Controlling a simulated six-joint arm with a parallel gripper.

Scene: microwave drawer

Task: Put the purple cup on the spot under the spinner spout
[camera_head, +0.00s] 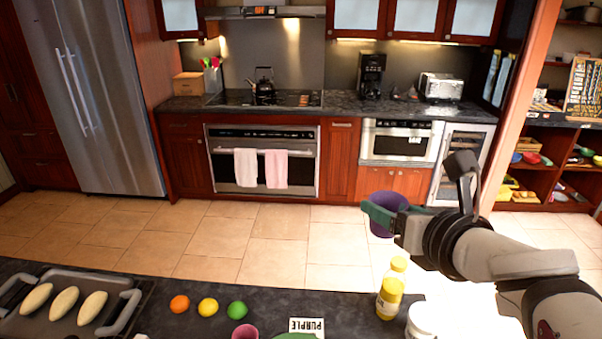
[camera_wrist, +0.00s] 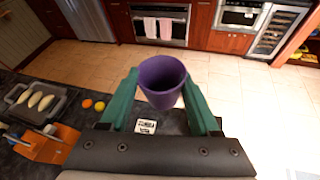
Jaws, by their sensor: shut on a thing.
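The purple cup (camera_head: 382,226) is held in the air above the floor between the near counter and the back cabinets. In the wrist view the cup (camera_wrist: 162,84) stands roughly upright, its open rim showing, between the two green fingers. My gripper (camera_head: 384,210) is shut on the cup; the wrist view also shows my gripper (camera_wrist: 160,88) with a finger at each side of it. I can make out no spinner spout or spot in either view. A black coffee maker (camera_head: 371,76) stands on the back counter.
The tiled floor (camera_head: 270,250) is clear. A toaster (camera_head: 440,87) stands by the coffee maker.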

